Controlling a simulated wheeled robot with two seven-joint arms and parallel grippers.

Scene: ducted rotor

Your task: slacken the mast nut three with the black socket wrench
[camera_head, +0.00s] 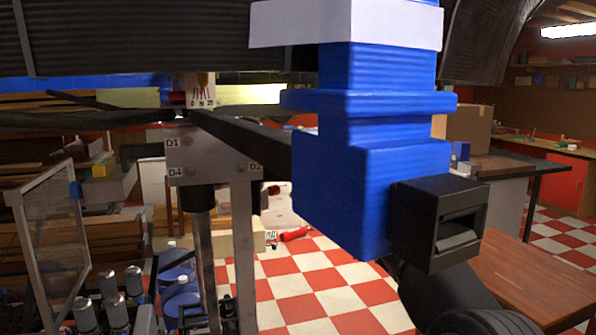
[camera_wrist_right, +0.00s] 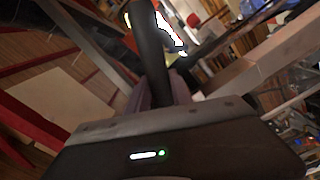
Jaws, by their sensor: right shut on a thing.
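My right gripper (camera_wrist_right: 165,88) is shut on a black rod-shaped handle (camera_wrist_right: 148,40), which I take to be the black socket wrench. The handle rises from between the fingers, and its working end cannot be made out. In the head view a grey mast plate (camera_head: 215,157) carries small bolt heads beside the labels D1, D4 and D2. Whether the wrench touches any nut cannot be told. My left gripper is in neither view.
A large blue body (camera_head: 375,150) with a white band blocks the middle right of the head view. The black ribbed duct (camera_head: 150,40) spans the top. A dark bar (camera_head: 245,137) slants from the hub. A glass-panelled frame (camera_head: 55,230) stands left; a wooden table (camera_head: 530,270) stands right.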

